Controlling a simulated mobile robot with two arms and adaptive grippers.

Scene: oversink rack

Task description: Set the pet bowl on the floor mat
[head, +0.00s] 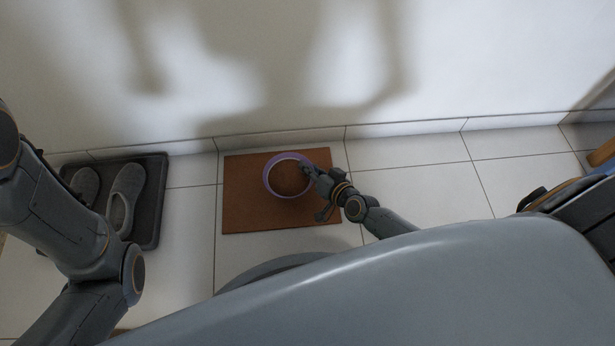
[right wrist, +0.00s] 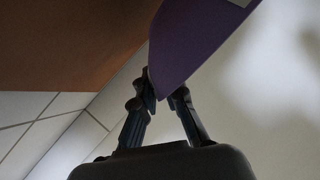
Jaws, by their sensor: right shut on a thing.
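My right gripper (head: 311,172) is shut on the bowl's right side. In the right wrist view the fingers (right wrist: 165,95) pinch the purple bowl wall (right wrist: 190,45), with the brown mat (right wrist: 70,45) beside it. I cannot tell whether the bowl touches the mat. My left arm shows at the left of the head view, but its gripper is out of view.
A dark tray (head: 150,205) with a pair of grey shoes (head: 125,197) lies left of the mat. The white wall and its baseboard (head: 290,139) run behind the mat. Tiled floor (head: 420,180) right of the mat is clear.

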